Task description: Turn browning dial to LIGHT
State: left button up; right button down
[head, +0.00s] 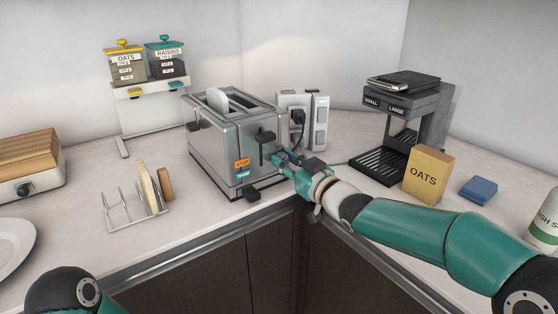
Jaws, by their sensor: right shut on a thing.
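The silver toaster (215,150) stands on the counter in the corner, with a slice of bread showing in a slot. Its right end face has dark levers (267,142) and, on the near edge, an orange STOP button (242,163) with a teal button below it. My right gripper (281,158) reaches in from the right and is shut at this end face, on what appears to be the browning dial. The fingers hide the dial, and its setting cannot be read. My left gripper is out of view; only part of my left arm shows at the bottom left.
A wall socket (319,122) with a plug is behind the toaster. A coffee machine (425,115), an OATS box (428,174) and a blue block (479,189) stand right. A toast rack (124,213) with bread stands left. The jar shelf (150,92) is behind.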

jog(key=m+p, duration=0.2)
jog(key=m, duration=0.1)
jog(key=shift+w+d+r+p, duration=0.1)
jog(key=shift+r+p, duration=0.05)
jog(key=shift+p, duration=0.15)
jog(key=shift+m+p, duration=1.05)
jog(key=shift+m, duration=0.95)
jog(key=c, duration=0.9)
grip_release()
jog(key=v, duration=1.2)
